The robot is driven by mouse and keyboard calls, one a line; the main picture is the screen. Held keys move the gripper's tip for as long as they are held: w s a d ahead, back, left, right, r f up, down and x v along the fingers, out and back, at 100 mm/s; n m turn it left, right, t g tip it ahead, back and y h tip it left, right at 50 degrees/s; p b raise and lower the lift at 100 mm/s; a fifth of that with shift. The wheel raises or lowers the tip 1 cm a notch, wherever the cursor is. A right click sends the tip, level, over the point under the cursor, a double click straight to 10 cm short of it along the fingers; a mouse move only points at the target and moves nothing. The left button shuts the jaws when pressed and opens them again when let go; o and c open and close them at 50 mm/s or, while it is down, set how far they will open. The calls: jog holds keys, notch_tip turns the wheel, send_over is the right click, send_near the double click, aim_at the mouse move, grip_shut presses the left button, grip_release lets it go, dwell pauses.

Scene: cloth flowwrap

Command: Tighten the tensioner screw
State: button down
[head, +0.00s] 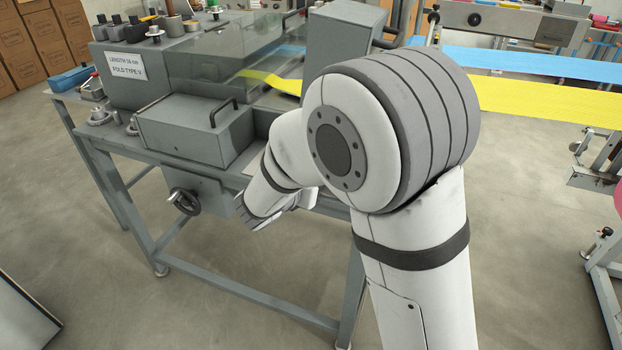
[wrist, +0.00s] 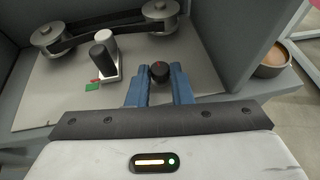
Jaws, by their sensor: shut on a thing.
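In the wrist view, a small dark round screw knob (wrist: 159,71) with a reddish mark on top sits between the blue fingertips of my gripper (wrist: 158,84). The fingers are shut on the knob, one on each side. It stands on a light grey plate (wrist: 40,95). A dark belt (wrist: 110,28) runs around two metal pulleys (wrist: 48,35) at the back of the plate. In the head view my arm hides the gripper's fingertips and the knob.
Grey walls flank the plate. A round bowl-like part (wrist: 273,62) lies at right. In the head view, a handwheel (head: 184,201) sits on the machine's front.

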jog(key=m+g+h+p, duration=0.3)
jog(key=w+a+m+g+h+p, duration=0.1)
jog(key=m, duration=0.1)
jog(key=shift+r+h, duration=0.15)
jog(key=shift+h, duration=0.15)
jog(key=m+g+p, duration=0.1)
jog(key=m+g+h+p, duration=0.1)
jog(key=m+g, duration=0.1)
jog(key=shift+w+a+m+g+h+p, duration=0.2)
jog(key=shift+w+m+g+h+p, duration=0.05)
jog(key=shift+m+g+h+p, duration=0.15)
jog(key=shift+w+m+g+h+p, duration=0.15)
jog(key=shift+m+g+p, duration=0.25)
jog(key=shift+m+g, duration=0.35)
jog(key=shift+w+m+g+h+p, duration=0.15)
jog(key=shift+m+g+p, duration=0.2)
jog(key=shift+m+g, duration=0.4)
jog(key=c, duration=1.3)
grip_release()
jog(key=shift+f, duration=0.2)
